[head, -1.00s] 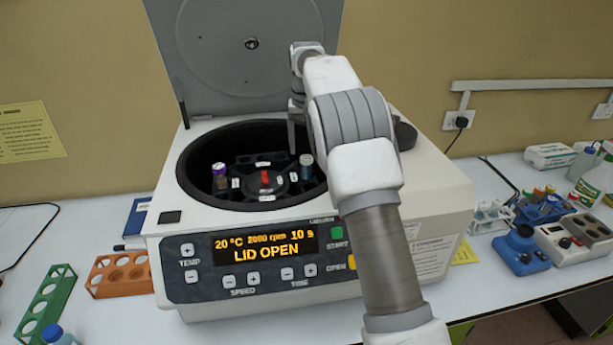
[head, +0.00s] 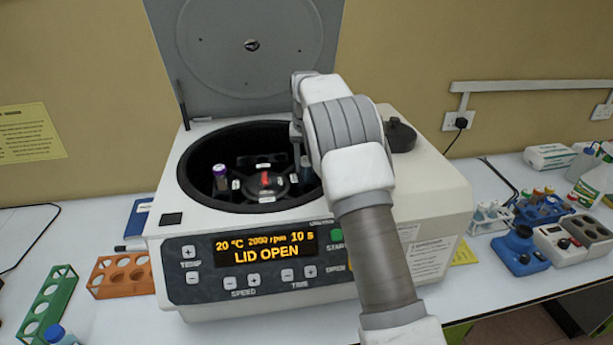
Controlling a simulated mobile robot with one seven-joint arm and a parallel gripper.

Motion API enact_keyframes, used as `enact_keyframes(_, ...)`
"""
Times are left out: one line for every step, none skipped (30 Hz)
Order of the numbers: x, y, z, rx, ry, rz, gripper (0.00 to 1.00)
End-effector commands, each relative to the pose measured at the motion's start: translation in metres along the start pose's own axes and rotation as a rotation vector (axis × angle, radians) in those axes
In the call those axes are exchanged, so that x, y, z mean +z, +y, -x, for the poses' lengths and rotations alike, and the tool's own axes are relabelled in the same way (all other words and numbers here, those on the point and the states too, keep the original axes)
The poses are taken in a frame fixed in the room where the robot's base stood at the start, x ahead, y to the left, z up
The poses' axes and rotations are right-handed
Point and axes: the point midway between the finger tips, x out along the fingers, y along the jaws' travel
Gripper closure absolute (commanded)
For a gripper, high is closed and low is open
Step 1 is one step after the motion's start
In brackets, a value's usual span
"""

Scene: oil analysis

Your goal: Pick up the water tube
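The open centrifuge (head: 185,195) holds two tubes in its dark rotor. A tube with a blue-grey top (head: 306,170) stands upright on the rotor's right side, partly hidden by my arm. A tube with a purple cap (head: 220,175) stands on the rotor's left side. No label shows which one holds water. My gripper (head: 297,145) points down into the bowl, right above or beside the blue-grey-topped tube. My arm hides most of its fingers, so their opening and any contact are unclear.
The raised lid (head: 245,50) stands behind the bowl, and the bowl's rim surrounds the rotor. The display reads LID OPEN. An orange rack (head: 122,275) and a green rack (head: 45,305) are at left. Racks with tubes (head: 540,208) and a blue device (head: 520,248) are at right.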

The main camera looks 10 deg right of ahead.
Motion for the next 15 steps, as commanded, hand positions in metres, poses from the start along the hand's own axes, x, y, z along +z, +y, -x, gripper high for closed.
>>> enact_keyframes(-0.0001,0.0,0.0003,0.0,0.0,0.0,0.72)
enact_keyframes(-0.0001,0.0,0.0003,0.0,0.0,0.0,0.77)
enact_keyframes(-0.0001,0.0,0.0003,0.0,0.0,0.0,0.84)
enact_keyframes(-0.0001,0.0,0.0003,0.0,0.0,0.0,0.9)
enact_keyframes(-0.0001,0.0,0.0004,0.0,0.0,0.0,0.95)
enact_keyframes(-0.0001,0.0,0.0004,0.0,0.0,0.0,1.0)
enact_keyframes(-0.0001,0.0,0.0004,0.0,0.0,0.0,1.0)
enact_keyframes(-0.0001,0.0,0.0004,0.0,0.0,0.0,1.0)
enact_keyframes(-0.0002,0.0,0.0006,0.0,0.001,0.0,1.0)
enact_keyframes(-0.0002,0.0,0.0006,0.0,0.001,0.0,1.0)
enact_keyframes(-0.0002,0.0,0.0006,0.0,0.001,0.0,1.0)
enact_keyframes(-0.0002,0.0,0.0006,0.0,0.001,0.0,1.0)
enact_keyframes(-0.0002,0.0001,0.0007,0.0,0.001,0.0,1.0)
enact_keyframes(-0.0003,0.0,0.0009,0.0,0.001,0.0,1.0)
enact_keyframes(-0.0004,0.0,0.0019,0.0,0.001,0.0,1.0)
